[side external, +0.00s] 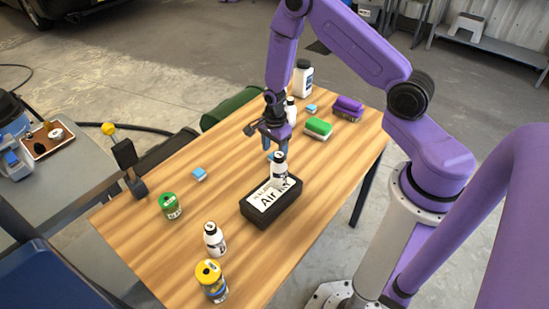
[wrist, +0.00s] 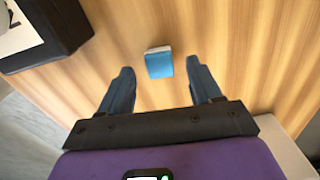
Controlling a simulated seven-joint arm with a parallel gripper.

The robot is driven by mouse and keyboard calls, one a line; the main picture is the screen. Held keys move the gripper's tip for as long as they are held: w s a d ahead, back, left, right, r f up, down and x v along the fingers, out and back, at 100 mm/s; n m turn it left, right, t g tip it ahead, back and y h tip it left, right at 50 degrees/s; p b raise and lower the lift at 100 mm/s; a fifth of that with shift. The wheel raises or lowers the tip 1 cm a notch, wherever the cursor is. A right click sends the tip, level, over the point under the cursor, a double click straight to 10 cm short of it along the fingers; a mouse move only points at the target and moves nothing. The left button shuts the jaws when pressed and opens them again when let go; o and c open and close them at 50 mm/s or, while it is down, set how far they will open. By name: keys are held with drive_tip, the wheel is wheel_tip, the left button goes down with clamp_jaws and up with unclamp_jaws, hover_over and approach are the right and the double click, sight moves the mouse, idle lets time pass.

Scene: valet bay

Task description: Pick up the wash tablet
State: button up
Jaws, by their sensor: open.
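The wash tablet is a small blue block with a pale edge, and several alike lie on the table. One (wrist: 159,64) lies on the wood in the wrist view, between and just beyond the fingertips of my gripper (wrist: 160,72). In the side external view my gripper (side external: 270,141) points down above this tablet (side external: 270,155), which is partly hidden. My gripper is open and empty, with a finger on either side of the tablet in the wrist view. Other blue tablets lie at the left (side external: 199,174) and farther back (side external: 311,108).
A green block (side external: 318,128) and a purple block (side external: 348,107) lie to the right. A green-lidded jar (side external: 170,206) and yellow-lidded jar (side external: 211,281) stand at the left.

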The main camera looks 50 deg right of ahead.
drive_tip(key=shift+f, duration=0.8)
drive_tip(key=c, duration=1.1)
drive_tip(key=shift+r, duration=0.1)
drive_tip(key=shift+r, duration=0.4)
wheel_tip(320, 180, up, 2)
drive_tip(key=shift+s+a+r, duration=0.25)
drive_tip(key=shift+s+r, duration=1.4)
drive_tip(key=shift+s, duration=0.65)
drive_tip(key=shift+s+a+r, duration=0.25)
drive_tip(key=shift+s+r, duration=1.45)
drive_tip(key=shift+s, duration=0.6)
drive_tip(key=shift+s+a+r, duration=0.25)
drive_tip(key=shift+s+r, duration=1.4)
drive_tip(key=shift+s, duration=0.65)
